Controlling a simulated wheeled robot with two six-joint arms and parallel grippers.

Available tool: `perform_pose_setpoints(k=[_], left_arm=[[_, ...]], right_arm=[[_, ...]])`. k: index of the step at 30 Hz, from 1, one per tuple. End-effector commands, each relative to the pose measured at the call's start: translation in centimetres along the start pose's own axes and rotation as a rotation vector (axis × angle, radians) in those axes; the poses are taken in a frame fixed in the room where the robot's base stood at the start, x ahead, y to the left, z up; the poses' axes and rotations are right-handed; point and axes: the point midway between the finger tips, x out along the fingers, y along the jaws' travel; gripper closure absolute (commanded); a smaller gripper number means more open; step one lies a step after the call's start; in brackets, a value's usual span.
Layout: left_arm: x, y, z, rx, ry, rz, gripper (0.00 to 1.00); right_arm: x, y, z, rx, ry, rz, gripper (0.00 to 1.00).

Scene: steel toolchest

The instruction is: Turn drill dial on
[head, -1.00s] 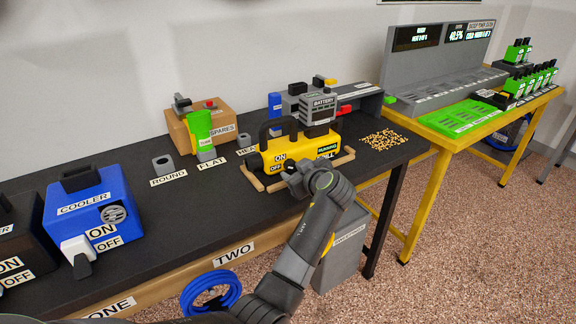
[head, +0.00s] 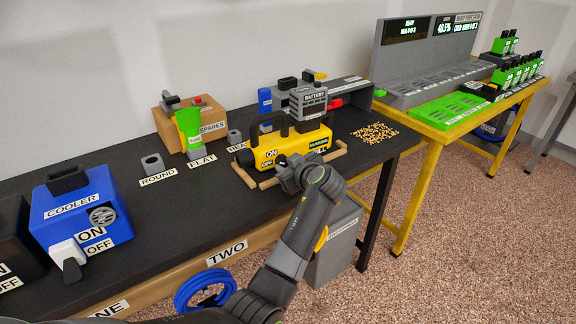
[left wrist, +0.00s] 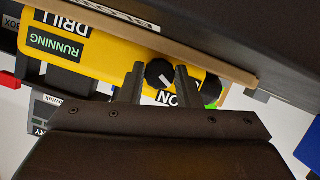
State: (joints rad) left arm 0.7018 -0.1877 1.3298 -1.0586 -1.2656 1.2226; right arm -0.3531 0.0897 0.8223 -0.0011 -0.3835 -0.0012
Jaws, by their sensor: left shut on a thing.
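The yellow drill (head: 292,146) stands on the dark bench, with ON and OFF labels and a green RUNNING label on its front. Its black round dial (left wrist: 160,72) with a white pointer line shows in the left wrist view, near the partly covered ON label (left wrist: 167,99). My left gripper (head: 287,166) is at the drill's front in the head view, hiding the dial there. In the left wrist view my left gripper (left wrist: 160,82) has one finger on each side of the dial and is shut on it. My right gripper is not in view.
A wooden rail (head: 322,163) runs along the drill's front. A grey battery (head: 308,101) sits above and behind the drill. A blue cooler (head: 70,221) stands at the left, a green can (head: 190,131) near the spares box (head: 212,120). Grains lie right of the drill.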

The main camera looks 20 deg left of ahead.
Motion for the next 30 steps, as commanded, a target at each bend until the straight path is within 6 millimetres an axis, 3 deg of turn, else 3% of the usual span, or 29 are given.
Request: perform_pose_setpoints(k=[12,30], left_arm=[[-0.1,0.5,-0.2,0.200,0.002,-0.078,0.93],[-0.1,0.6,0.0,0.491,0.002,-0.198,0.93]], right_arm=[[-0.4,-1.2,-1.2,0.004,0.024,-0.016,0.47],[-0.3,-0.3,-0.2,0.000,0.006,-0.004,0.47]])
